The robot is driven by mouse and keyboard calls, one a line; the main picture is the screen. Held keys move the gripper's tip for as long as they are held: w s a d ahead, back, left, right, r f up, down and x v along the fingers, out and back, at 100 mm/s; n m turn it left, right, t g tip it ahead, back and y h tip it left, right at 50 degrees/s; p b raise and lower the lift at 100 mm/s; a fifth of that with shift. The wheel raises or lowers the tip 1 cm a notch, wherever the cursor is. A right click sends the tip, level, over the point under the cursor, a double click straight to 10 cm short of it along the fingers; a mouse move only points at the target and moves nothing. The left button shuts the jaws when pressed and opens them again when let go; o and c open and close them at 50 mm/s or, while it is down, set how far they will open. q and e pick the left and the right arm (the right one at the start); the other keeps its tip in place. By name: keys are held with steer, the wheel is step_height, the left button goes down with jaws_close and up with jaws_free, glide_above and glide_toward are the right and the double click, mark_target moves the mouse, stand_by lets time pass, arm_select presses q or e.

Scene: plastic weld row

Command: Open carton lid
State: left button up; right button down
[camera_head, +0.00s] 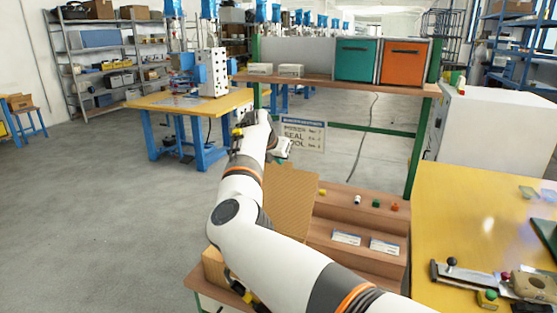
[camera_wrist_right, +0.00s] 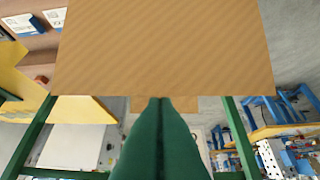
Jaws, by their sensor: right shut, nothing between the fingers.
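The carton (camera_head: 213,268) stands at the lower left end of the wooden bench, mostly hidden behind my right arm. Its tan cardboard lid (camera_head: 291,200) stands raised, tilted up beside my arm. In the right wrist view, a broad cardboard panel (camera_wrist_right: 165,45) fills the upper middle. My right gripper (camera_head: 283,150) is above the lid, past its upper edge. Its green fingers (camera_wrist_right: 160,100) are shut and empty, their tips close to the panel's lower edge in the picture; whether they touch it I cannot tell. My left gripper cannot be made out.
The wooden bench (camera_head: 340,262) carries small coloured parts and two labels (camera_head: 347,238). Green posts (camera_head: 420,150) hold a shelf with a teal bin (camera_head: 357,60) and an orange bin (camera_head: 403,62). A yellow table (camera_head: 450,215) is at right. Open floor lies left.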

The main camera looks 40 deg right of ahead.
steer(key=shift+r, duration=0.1)
stand_by(0.3)
steer(key=shift+a+r+p, duration=0.15)
steer(key=shift+r+p, duration=0.3)
steer(key=shift+r, duration=0.35)
